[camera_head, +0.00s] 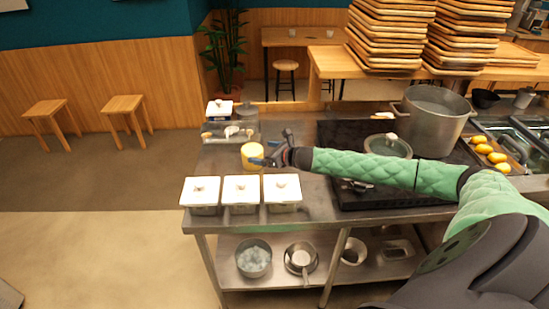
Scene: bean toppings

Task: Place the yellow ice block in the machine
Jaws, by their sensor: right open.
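The yellow ice block (252,155) is a short yellow cylinder standing upright on the steel table, behind the row of white-lidded containers. My right gripper (268,152), on the green padded arm from the right, is at the block's right side. Its jaws are open, with blue-tipped fingers close to the block; I cannot tell whether they touch it. A small machine-like unit with a clear body and a dark part (232,127) stands behind the block, partly hard to make out. My left gripper does not show.
Three white-lidded containers (241,190) line the table's front left edge. A black stove top (345,140) with a lidded pot (388,146) and a big steel pot (433,120) lie to the right. Lemons (497,157) sit at far right.

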